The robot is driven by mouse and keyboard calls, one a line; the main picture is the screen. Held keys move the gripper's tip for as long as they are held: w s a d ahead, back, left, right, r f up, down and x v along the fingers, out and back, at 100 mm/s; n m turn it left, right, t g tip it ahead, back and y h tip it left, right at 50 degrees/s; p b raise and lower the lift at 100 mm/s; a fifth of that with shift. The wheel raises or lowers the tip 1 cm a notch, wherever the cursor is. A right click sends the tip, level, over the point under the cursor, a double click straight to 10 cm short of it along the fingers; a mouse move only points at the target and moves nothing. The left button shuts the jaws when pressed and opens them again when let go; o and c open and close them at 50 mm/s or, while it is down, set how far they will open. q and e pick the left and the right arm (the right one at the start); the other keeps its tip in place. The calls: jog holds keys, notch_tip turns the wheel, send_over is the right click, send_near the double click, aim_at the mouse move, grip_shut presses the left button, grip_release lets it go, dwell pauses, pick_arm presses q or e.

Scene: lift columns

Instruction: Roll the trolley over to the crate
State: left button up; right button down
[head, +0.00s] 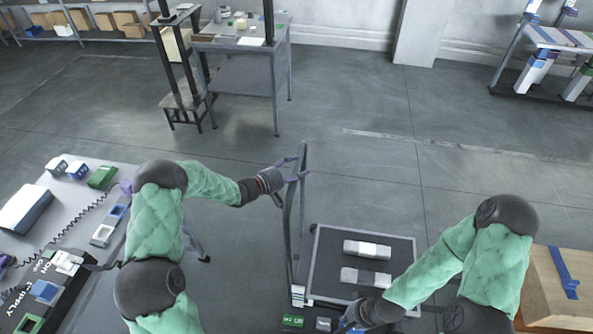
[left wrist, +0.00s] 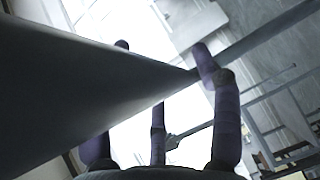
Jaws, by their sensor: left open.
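The trolley has a dark flat deck (head: 400,262) and a tall grey push handle (head: 303,152) at its left end. Two grey-and-white packages lie on the deck. My left gripper (head: 290,170) is open at the upper part of the handle, its purple fingers on either side of or beside the bar. In the left wrist view the handle bar (left wrist: 80,85) runs large and close past the fingers; contact is unclear. My right gripper (head: 352,318) is low by the trolley's near edge, its fingers partly hidden. A wooden crate (head: 540,300) with blue tape stands at the right, cut by the picture edge.
A grey table (head: 95,185) with boxes and coiled cable stands at the left. A workbench (head: 238,65) stands at the back, and a shelf (head: 560,40) at the far right. The floor (head: 400,130) beyond the trolley is clear.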

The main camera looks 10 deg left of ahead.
pick_arm(q)
grip_shut()
jog(key=shift+s+d, duration=0.1)
jog(key=shift+d, duration=0.55)
jog(key=d+b, duration=0.6)
jog(key=d, duration=3.3)
jog(key=shift+f+b, duration=0.2)
jog(key=shift+b, duration=0.2)
jog(key=shift+c, duration=1.1)
grip_release()
jog(key=shift+d, duration=0.1)
jog(key=shift+o, duration=1.1)
jog(key=shift+d, duration=0.15)
jog(key=shift+r, duration=0.1)
